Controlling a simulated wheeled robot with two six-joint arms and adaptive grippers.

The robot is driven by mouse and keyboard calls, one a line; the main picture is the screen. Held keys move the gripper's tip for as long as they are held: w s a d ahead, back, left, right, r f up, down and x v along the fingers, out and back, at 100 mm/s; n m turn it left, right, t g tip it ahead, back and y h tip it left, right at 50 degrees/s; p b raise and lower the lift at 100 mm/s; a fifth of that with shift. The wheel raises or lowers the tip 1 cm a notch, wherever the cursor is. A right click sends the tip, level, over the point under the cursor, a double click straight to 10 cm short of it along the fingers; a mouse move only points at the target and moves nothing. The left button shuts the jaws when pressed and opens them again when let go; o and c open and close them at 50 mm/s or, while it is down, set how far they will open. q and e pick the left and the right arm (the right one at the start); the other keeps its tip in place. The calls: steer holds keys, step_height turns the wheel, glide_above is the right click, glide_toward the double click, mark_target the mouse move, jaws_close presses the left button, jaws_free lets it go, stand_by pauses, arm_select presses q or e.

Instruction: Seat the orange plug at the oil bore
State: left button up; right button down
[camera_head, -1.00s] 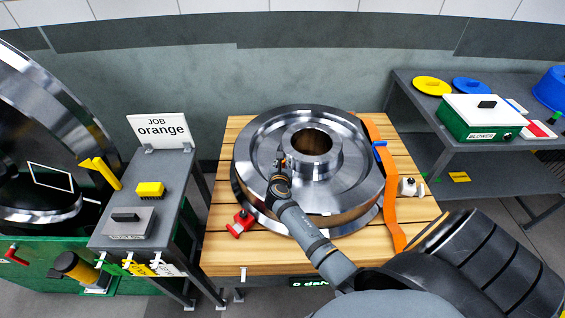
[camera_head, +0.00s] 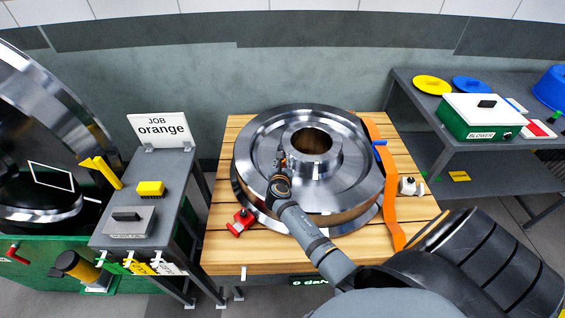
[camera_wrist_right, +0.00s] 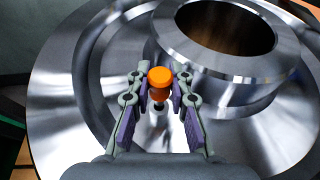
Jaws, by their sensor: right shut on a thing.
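The orange plug (camera_wrist_right: 159,78) shows in the right wrist view, held upright between the fingers of my right gripper (camera_wrist_right: 158,100), which is shut on it. A small dark hole (camera_wrist_right: 158,108), apparently the oil bore, shows just below the plug beside the hub. I cannot tell whether the plug touches it. The rail wheel (camera_head: 345,185) lies flat, and my right gripper (camera_head: 281,160) is over its web at the left of the raised hub (camera_head: 330,165). In the head view the plug is too small to make out clearly. My left gripper is not in view.
The wheel lies on a slatted wooden table (camera_head: 226,262) with an orange strap (camera_head: 392,205) and a red clamp (camera_head: 240,222). A blower box (camera_head: 482,115) stands on the right shelf.

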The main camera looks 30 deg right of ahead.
steer(key=shift+f+b, duration=0.8)
steer(key=shift+f, duration=0.4)
steer(key=c, duration=1.1)
jaws_free()
steer(key=shift+c, duration=0.2)
steer(key=v, duration=1.2)
steer(key=shift+r, duration=0.1)
